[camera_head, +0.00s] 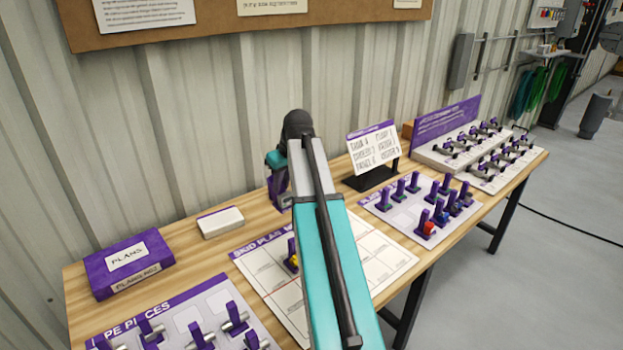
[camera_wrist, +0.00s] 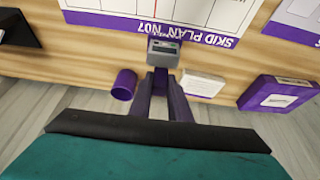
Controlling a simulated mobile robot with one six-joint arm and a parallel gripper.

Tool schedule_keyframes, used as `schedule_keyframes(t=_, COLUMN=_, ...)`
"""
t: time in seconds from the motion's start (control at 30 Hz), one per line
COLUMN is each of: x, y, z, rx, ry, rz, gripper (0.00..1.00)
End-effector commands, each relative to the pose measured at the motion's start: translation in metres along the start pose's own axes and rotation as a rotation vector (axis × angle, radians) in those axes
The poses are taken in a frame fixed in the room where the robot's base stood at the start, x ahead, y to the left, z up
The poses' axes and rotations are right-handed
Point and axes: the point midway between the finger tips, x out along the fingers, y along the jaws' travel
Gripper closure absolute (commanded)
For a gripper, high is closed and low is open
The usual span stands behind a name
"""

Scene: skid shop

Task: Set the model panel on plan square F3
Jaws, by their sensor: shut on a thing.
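My gripper (camera_wrist: 163,76) shows in the wrist view with its two purple fingers shut on a small grey block with a dark face, which looks like the model panel (camera_wrist: 164,54). The panel is in front of the purple title edge of the skid plan sheet (camera_wrist: 140,20). In the head view my arm hides the fingertips and the middle of the skid plan (camera_head: 388,262). A yellow-topped piece (camera_head: 292,257) stands on the plan just left of my arm. The square labels are too small to read, so I cannot tell which one is F3.
A purple plans box (camera_head: 128,264) and a white block (camera_head: 221,222) lie at the back left. A purple cup (camera_wrist: 124,84) stands beside the fingers. A tray of purple-handled pieces (camera_head: 400,208) is right of the plan, pipe pieces (camera_head: 180,312) front left. A sign stand (camera_head: 372,178) stands behind.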

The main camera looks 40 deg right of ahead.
Motion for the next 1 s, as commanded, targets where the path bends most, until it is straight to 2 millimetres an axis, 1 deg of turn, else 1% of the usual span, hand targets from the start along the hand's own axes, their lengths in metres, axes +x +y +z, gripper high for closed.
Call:
schedule_keyframes(t=0.03, x=0.000, y=-0.020, z=-0.003, rx=-0.006, ry=0.001, rz=-0.001, gripper=1.00)
schedule_keyframes(t=0.1, x=0.001, y=-0.043, z=-0.007, rx=-0.006, ry=0.002, rz=-0.002, gripper=1.00)
schedule_keyframes(t=0.17, x=0.002, y=-0.062, z=-0.010, rx=-0.006, ry=0.001, rz=-0.002, gripper=1.00)
schedule_keyframes(t=0.3, x=0.003, y=-0.106, z=-0.015, rx=-0.006, ry=0.001, rz=-0.003, gripper=1.00)
schedule_keyframes(t=0.37, x=0.003, y=-0.125, z=-0.016, rx=-0.006, ry=0.001, rz=-0.002, gripper=1.00)
schedule_keyframes(t=0.5, x=0.001, y=-0.168, z=-0.017, rx=-0.007, ry=0.001, rz=-0.002, gripper=1.00)
schedule_keyframes(t=0.8, x=-0.004, y=-0.256, z=-0.011, rx=-0.006, ry=0.001, rz=-0.003, gripper=1.00)
schedule_keyframes(t=0.9, x=-0.006, y=-0.282, z=-0.008, rx=-0.007, ry=0.001, rz=-0.002, gripper=1.00)
schedule_keyframes(t=1.0, x=-0.009, y=-0.302, z=-0.004, rx=-0.006, ry=0.000, rz=-0.003, gripper=1.00)
